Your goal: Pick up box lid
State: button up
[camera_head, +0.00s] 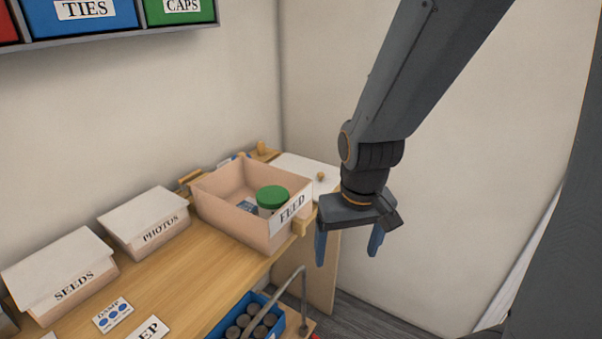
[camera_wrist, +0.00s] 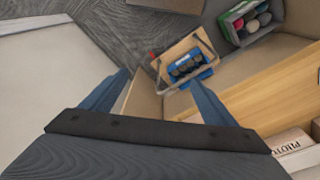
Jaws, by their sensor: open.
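A pale flat lid (camera_head: 303,168) with a small wooden knob (camera_head: 320,176) lies behind the FEED box, at the far right end of the bench. The open cardboard FEED box (camera_head: 215,213) holds a green-capped jar (camera_head: 272,196) and something small and blue. My gripper (camera_head: 347,258) points down, open and empty. In the head view it appears to the right of the box and lid, off the bench end; its exact distance is unclear. In the wrist view my gripper (camera_wrist: 158,82) has blue fingers spread apart, with no lid recognisable between them.
Closed boxes marked SEEDS (camera_head: 68,272) and PHOTOS (camera_head: 146,222) stand on the wooden bench (camera_head: 188,285). A blue crate (camera_head: 226,324) of dark round items sits lower down and also shows in the wrist view (camera_wrist: 190,70). Walls stand behind the bench.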

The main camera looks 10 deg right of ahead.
aim_at(326, 178)
jog(key=u, duration=0.05)
jog(key=k, duration=0.45)
jog(key=z, duration=1.2)
jog(key=i, duration=1.35)
jog(key=u, duration=0.75)
jog(key=i, duration=0.25)
jog(key=u, duration=0.3)
